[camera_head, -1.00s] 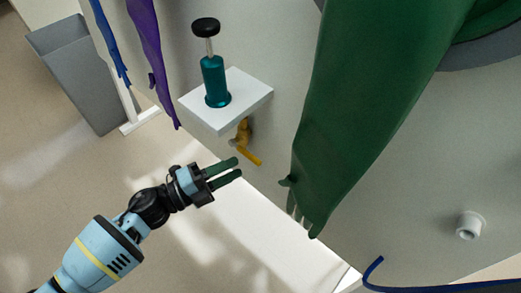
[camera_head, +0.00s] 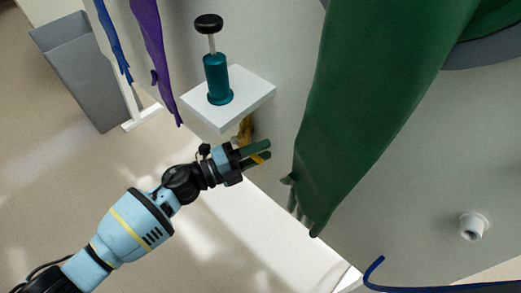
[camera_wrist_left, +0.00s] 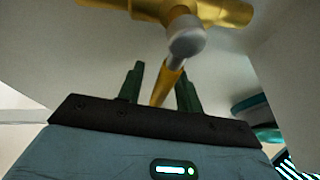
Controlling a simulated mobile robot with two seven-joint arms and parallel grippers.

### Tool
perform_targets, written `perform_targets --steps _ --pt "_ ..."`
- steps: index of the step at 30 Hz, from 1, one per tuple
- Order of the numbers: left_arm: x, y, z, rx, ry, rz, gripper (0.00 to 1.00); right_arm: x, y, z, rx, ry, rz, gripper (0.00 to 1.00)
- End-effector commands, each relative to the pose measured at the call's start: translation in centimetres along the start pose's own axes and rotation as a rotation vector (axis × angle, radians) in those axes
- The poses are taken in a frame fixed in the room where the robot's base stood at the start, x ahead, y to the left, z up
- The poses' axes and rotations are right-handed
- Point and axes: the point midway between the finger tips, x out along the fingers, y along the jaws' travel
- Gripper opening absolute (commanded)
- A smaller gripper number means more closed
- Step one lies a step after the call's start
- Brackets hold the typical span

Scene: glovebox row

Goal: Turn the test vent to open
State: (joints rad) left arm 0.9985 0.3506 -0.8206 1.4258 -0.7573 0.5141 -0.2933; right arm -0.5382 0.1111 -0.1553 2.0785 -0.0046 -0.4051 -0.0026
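The test vent is a yellow valve (camera_head: 245,128) under the white shelf on the pale wall, partly hidden by the shelf and my gripper. Its yellow lever (camera_head: 259,157) points down and to the right. In the left wrist view the brass-yellow valve body (camera_wrist_left: 225,12) has a grey cap, and the lever (camera_wrist_left: 166,88) runs down from it. My left gripper (camera_head: 268,149) is open, with its two dark green fingers on either side of the lever. In the left wrist view the lever lies nearer the right finger, with a wider gap on the left. My right gripper is out of view.
A white shelf (camera_head: 205,114) with a teal pump (camera_head: 217,79) stands just above my gripper. A large green glove (camera_head: 360,110) hangs close on the right. A blue and a purple glove (camera_head: 152,55) hang at left. A grey bin (camera_head: 80,75) stands behind.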

Motion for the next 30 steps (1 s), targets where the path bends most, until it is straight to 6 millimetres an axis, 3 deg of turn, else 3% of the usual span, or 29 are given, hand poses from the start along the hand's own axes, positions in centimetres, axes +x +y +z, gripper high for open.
perform_targets --steps 10,18,30 --pt "0.44 0.00 0.01 0.000 0.000 0.001 0.35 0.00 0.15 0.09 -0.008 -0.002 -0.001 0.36" --pt "0.41 0.00 0.00 0.000 0.000 0.001 0.00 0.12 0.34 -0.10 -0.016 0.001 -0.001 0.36" --pt "0.42 -0.08 0.01 -0.011 -0.003 -0.004 0.00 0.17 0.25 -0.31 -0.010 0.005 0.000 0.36"
